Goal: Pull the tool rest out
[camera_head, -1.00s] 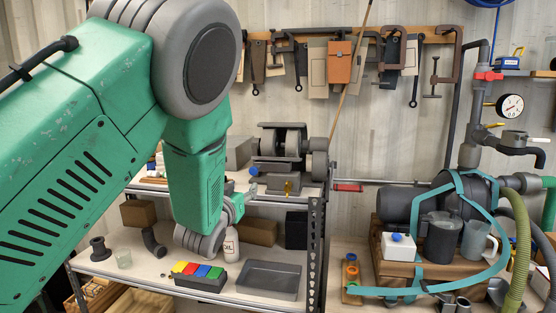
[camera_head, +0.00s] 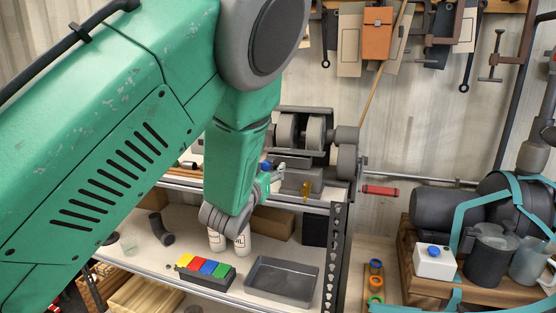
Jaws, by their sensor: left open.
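A grey bench grinder (camera_head: 312,135) with two wheels stands on the top shelf, right of my left arm. The tool rest cannot be told apart clearly from the grinder's grey parts. My green left arm crosses the picture from the left and hides the area left of the grinder. My left gripper (camera_head: 277,175) is open, small in view at the front left of the grinder. It appears apart from the wheels, but its depth and any contact with the grinder's base cannot be told. My right gripper is not in view.
The metal shelf unit (camera_head: 338,245) has a lower shelf with white bottles (camera_head: 242,242), a row of coloured blocks (camera_head: 205,268) and a grey tray (camera_head: 282,280). A pump (camera_head: 450,208) with teal straps is at right.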

